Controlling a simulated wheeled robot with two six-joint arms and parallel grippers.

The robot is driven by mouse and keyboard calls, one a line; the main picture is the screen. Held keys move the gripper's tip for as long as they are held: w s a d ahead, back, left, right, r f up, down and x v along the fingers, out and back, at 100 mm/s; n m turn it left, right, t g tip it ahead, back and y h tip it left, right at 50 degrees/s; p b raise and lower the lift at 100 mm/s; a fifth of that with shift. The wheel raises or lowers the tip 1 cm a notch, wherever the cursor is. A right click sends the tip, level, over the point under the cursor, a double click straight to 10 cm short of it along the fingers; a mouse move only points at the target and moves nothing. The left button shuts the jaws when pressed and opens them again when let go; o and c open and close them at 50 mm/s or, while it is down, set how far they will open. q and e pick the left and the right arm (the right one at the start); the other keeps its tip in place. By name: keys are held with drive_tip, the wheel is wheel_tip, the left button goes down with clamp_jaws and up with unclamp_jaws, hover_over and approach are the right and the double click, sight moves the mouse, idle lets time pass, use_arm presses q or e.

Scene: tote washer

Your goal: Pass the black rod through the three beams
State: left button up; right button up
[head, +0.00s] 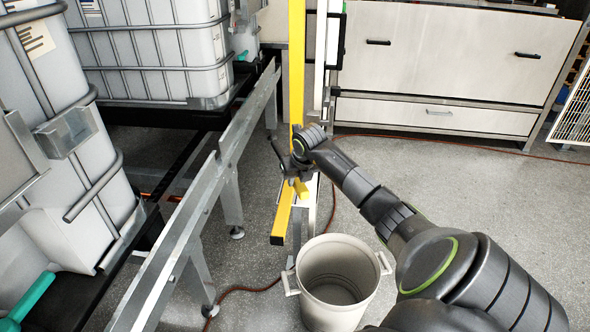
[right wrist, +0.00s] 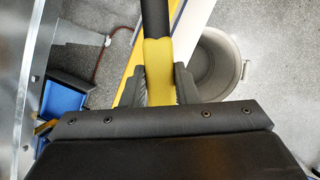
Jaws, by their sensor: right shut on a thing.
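My right gripper (head: 297,172) is in the middle of the head view, in front of the yellow post (head: 297,60). In the right wrist view its two fingers (right wrist: 159,86) are shut on the yellow grip of the black rod (right wrist: 155,18). The rod's black part runs away from the fingers to the top edge of that view. In the head view the dark rod (head: 278,150) shows in part to the left of the gripper, and the yellow grip end sticks out below. My left gripper is not in view.
A grey bin (head: 338,290) stands on the floor below my right arm. A metal rail (head: 190,215) on legs runs along the left, beside caged white tanks (head: 150,50). A pale cabinet (head: 450,60) stands behind. The floor at right is clear except for an orange cable.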

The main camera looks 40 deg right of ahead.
drive_tip(key=shift+s+a+r+p, duration=0.1)
drive_tip(key=shift+s+a+p, duration=0.4)
drive_tip(key=shift+s, duration=0.45)
drive_tip(key=shift+s+a+p, duration=0.35)
drive_tip(key=shift+s+p, duration=0.2)
drive_tip(key=shift+s, duration=0.4)
drive_tip(key=shift+s+a+r+p, duration=0.1)
drive_tip(key=shift+s+a+p, duration=0.4)
drive_tip(key=shift+s, duration=0.45)
drive_tip(key=shift+s+a+f+p, duration=0.1)
drive_tip(key=shift+s+a+p, duration=0.25)
drive_tip(key=shift+s, duration=0.45)
drive_tip(key=shift+s+a+p, duration=0.3)
drive_tip(key=shift+s+p, duration=0.05)
drive_tip(key=shift+s, duration=0.5)
drive_tip(key=shift+s+a+f+p, duration=0.1)
drive_tip(key=shift+s+a+p, duration=0.25)
drive_tip(key=shift+s, duration=0.45)
wheel_tip(320, 180, up, 37)
drive_tip(key=p, duration=2)
hover_over(305, 192)
drive_tip(key=s+a, duration=0.2)
drive_tip(key=s, duration=0.3)
drive_tip(key=shift+s+a, duration=0.15)
drive_tip(key=shift+s, duration=0.05)
